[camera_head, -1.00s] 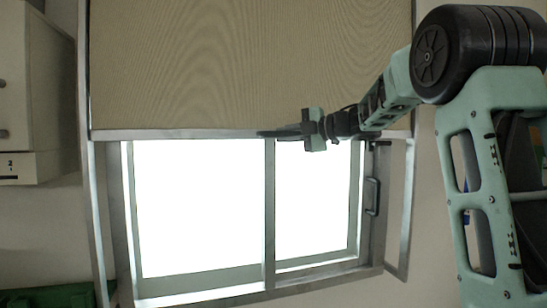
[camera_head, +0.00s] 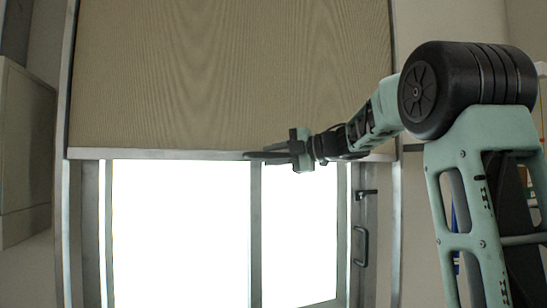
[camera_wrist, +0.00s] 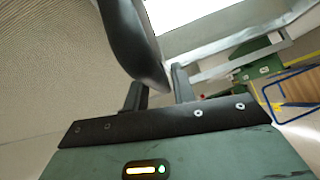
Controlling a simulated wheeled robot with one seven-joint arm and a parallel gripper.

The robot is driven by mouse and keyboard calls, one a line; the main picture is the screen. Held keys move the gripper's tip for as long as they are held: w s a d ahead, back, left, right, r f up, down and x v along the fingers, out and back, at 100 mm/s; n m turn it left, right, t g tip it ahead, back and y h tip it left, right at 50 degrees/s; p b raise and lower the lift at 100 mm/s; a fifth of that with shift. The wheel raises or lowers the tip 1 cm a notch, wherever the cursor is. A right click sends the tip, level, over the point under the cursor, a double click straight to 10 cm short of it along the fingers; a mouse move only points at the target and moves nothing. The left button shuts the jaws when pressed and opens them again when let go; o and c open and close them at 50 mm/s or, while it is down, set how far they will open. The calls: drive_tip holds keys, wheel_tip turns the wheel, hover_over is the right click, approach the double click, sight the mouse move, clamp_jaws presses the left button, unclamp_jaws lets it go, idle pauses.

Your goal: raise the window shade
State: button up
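The beige shade (camera_head: 230,80) covers the upper part of the window, and its pale bottom bar (camera_head: 150,154) runs level across it. The bright window panes (camera_head: 180,230) show below the bar. My gripper (camera_head: 268,156) is at the bar, right of its middle, with dark fingers pointing left along it. In the wrist view, the shade fabric (camera_wrist: 50,70) fills the left side, and a dark curved finger of my gripper (camera_wrist: 145,50) crosses the top middle. The fingertips' contact with the bar is hidden, and I cannot tell how wide they are apart.
A window handle (camera_head: 360,245) and a latch (camera_head: 367,193) are on the right frame. A pale cabinet (camera_head: 25,150) stands at the left. The wrist view shows a green object (camera_wrist: 255,60) and a blue tubular frame (camera_wrist: 272,100) at the right.

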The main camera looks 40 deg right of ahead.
drive_tip(key=shift+o, duration=0.6)
drive_tip(key=shift+s+d, duration=0.15)
drive_tip(key=shift+s, duration=0.1)
drive_tip(key=b+v, duration=0.7)
drive_tip(key=v, duration=1)
